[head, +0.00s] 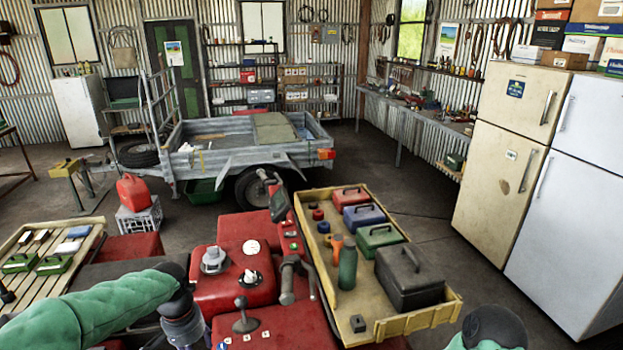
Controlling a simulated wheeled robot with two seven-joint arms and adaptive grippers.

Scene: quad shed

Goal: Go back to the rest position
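My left arm (110,305), green with dark joints, comes in from the lower left. It reaches over the red vehicle body, and its dark grey joint (183,318) runs down to the bottom edge. My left gripper is not visible. Only a dark rounded joint and a bit of green of my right arm (492,328) show at the bottom right. My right gripper is outside the picture. I cannot see anything held by either gripper.
Below me is a red vehicle (232,285) with handlebars. A yellow tray (437,312) on the right holds toolboxes and a green bottle (347,268). A slatted rack (15,243) with small boxes is at left. Fridges (503,160) stand right; a trailer (235,158) stands behind.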

